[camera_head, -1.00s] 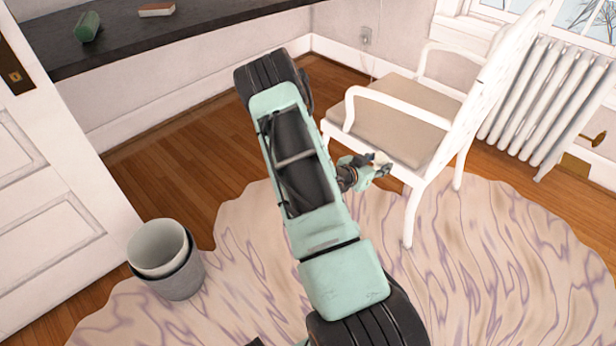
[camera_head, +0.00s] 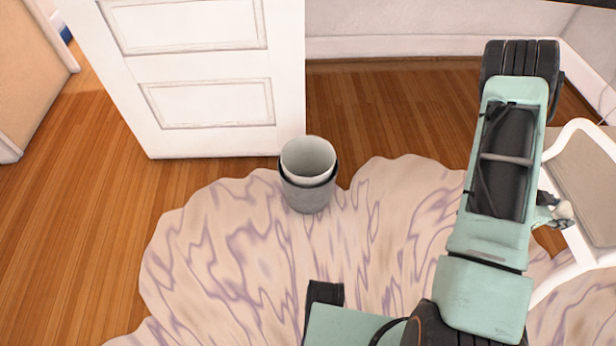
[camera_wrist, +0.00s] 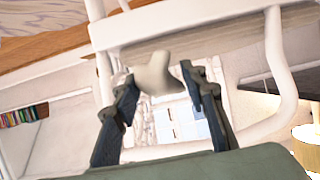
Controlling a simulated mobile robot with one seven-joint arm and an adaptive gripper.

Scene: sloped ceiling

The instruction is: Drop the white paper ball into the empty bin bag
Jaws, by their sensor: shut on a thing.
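The white paper ball (camera_wrist: 158,76) is between the fingers of my gripper (camera_wrist: 156,88) in the wrist view, and the fingers are shut on it. In the head view the ball (camera_head: 564,210) shows as a small pale lump at my gripper (camera_head: 550,212), at the right, beside the white chair. The bin stands upright on the rug in the middle of the head view. It is a grey bin with a dark rim and a white bag or liner (camera_head: 309,160) inside; the visible inside looks empty. My gripper is well to the right of the bin.
A white chair (camera_head: 577,178) stands at the right, close to my gripper. A white panelled door (camera_head: 205,65) is behind and left of the bin. A wavy-patterned rug (camera_head: 215,250) lies under the bin, with open wood floor (camera_head: 75,230) to the left.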

